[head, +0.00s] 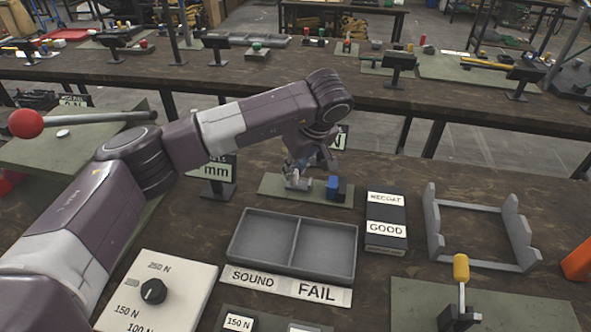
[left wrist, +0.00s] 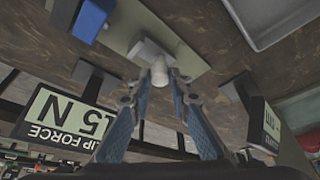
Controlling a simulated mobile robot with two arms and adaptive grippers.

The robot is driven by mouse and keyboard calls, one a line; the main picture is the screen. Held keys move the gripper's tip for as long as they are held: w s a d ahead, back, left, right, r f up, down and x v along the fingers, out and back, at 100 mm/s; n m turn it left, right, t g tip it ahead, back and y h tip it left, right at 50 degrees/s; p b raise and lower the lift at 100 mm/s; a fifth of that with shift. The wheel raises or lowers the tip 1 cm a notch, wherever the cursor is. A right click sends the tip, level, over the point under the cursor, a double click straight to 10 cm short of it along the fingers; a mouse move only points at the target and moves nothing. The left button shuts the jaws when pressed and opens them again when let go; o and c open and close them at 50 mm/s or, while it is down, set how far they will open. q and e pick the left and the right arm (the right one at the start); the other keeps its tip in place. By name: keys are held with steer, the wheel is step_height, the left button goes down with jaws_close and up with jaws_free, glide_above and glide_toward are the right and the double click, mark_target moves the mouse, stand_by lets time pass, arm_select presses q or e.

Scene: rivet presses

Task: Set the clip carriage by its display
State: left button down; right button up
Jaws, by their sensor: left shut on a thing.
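The clip rig's green base plate (head: 275,187) lies on the table, with a grey block and a blue block (head: 333,187) on it. My left gripper (head: 300,172) reaches down over the plate. In the left wrist view, its blue fingertips (left wrist: 163,78) are shut on a pale round knob (left wrist: 159,70) beside a grey block (left wrist: 150,52). The blue block (left wrist: 91,18) stands apart from the fingers. A display (left wrist: 66,115) reads "LIP FORCE", with "5 N" legible. Another display (head: 212,168) shows "mm", its figures partly hidden by my arm. My right gripper is out of view.
A two-part grey tray (head: 292,213) labelled SOUND and FAIL stands in front of the plate. A RECOAT/GOOD box (head: 386,222) and a grey rack (head: 480,265) are to the right. A dial panel (head: 155,290) is front left. A red-knobbed lever (head: 80,122) lies behind my arm.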

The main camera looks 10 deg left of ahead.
arm_select(q)
steer(key=c, duration=1.8)
jaws_free()
steer(key=v, duration=1.2)
